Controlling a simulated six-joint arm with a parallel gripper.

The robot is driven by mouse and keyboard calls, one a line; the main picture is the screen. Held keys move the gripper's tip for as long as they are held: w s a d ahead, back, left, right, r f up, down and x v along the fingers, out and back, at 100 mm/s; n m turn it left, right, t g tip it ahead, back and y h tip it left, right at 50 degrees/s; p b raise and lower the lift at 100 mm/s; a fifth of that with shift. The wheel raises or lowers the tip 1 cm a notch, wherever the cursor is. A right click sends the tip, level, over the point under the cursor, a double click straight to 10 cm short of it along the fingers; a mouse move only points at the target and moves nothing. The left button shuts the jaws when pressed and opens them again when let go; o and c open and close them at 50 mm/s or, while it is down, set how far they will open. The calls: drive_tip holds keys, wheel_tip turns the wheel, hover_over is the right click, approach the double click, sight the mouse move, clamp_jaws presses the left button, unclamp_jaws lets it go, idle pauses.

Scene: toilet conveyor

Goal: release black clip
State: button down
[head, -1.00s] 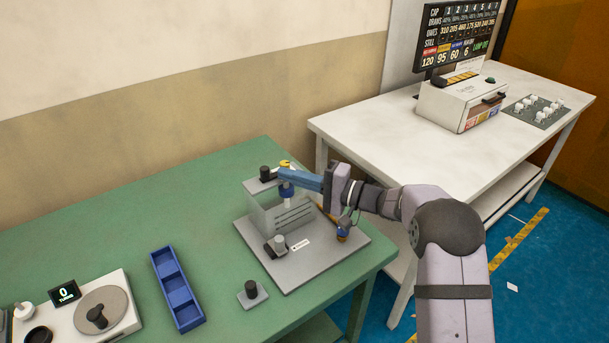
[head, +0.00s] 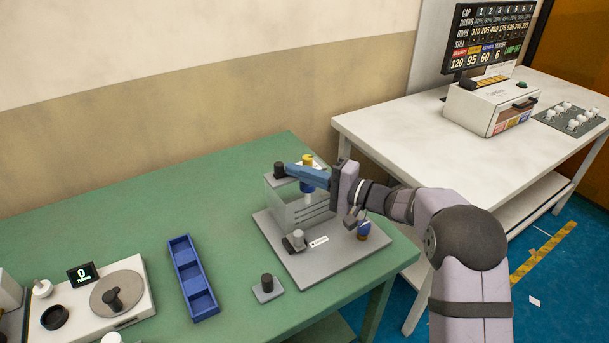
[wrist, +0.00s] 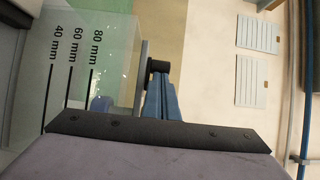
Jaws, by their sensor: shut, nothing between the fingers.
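A black clip-like knob (head: 280,169) stands at the top left of the clear-walled fixture (head: 312,212). I cannot be sure that it is the black clip. A dark piece (head: 290,243) beside a grey post also sits at the fixture's front. My gripper (head: 291,169) has blue fingers and is shut and empty. Its tips point left at the black knob, at about the same height. In the wrist view the fingertips (wrist: 158,80) end right by the black knob (wrist: 157,66); I cannot tell whether they touch.
A blue-based piece (head: 363,230) stands on the baseplate's right. A small black-knobbed block (head: 267,288), a blue tray (head: 192,280) and a turntable unit (head: 90,301) lie left on the green table (head: 150,225).

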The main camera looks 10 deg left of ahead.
drive_tip(key=shift+s+a, duration=0.15)
drive_tip(key=b+v, duration=0.4)
drive_tip(key=v, duration=0.6)
idle(0.6)
